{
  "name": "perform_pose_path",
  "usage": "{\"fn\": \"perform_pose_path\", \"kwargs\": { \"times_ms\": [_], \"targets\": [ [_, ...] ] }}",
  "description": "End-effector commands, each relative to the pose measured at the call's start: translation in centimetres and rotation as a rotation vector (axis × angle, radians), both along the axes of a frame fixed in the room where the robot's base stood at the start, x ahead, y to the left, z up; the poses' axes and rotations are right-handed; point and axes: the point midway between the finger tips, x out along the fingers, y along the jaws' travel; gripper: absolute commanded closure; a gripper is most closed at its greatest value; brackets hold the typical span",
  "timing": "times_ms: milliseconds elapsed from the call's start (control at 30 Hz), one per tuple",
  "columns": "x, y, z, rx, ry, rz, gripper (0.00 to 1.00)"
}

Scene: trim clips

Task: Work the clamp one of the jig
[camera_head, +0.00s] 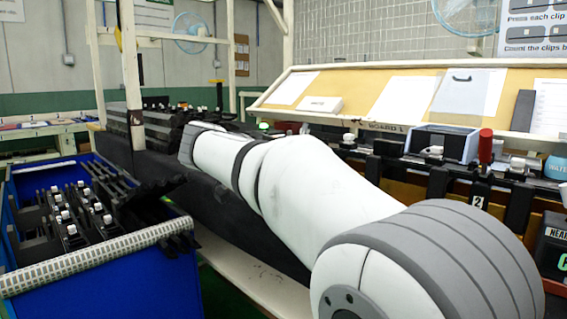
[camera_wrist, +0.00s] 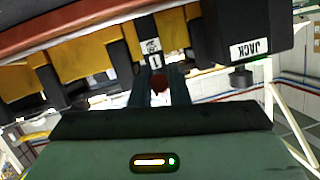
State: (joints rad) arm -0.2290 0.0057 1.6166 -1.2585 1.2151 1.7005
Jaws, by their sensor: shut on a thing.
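In the wrist view my gripper (camera_wrist: 160,88) has its two dark fingers on either side of a red handle (camera_wrist: 160,84) and is shut on it. The handle is just below a white plate marked 1 (camera_wrist: 155,61), so it appears to be the handle of clamp one. Little of the clamp shows beyond the fingers; whether it is open or closed I cannot tell. In the head view my arm hides my gripper and clamp one. The jig (camera_head: 430,178) runs along the right, with a second red handle (camera_head: 486,146) upright above a plate marked 2 (camera_head: 479,202).
A blue bin (camera_head: 150,285) with several black clips stands at the left. A sloped board with papers (camera_head: 365,95) rises behind the jig. A black block labelled JACK (camera_wrist: 245,30) hangs close right of my fingers in the wrist view. A dark box (camera_head: 553,250) is at far right.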

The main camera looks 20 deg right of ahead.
Motion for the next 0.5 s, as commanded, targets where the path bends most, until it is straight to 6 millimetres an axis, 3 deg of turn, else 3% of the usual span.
{"fn": "perform_pose_path", "kwargs": {
  "times_ms": [233,267,500],
  "targets": [
    [0.17,0.22,0.4,-0.007,-0.007,0.007,1.0],
    [0.17,0.24,0.41,-0.006,-0.007,0.008,0.82],
    [0.11,0.34,0.29,-0.004,-0.004,0.008,0.64]
  ]
}}
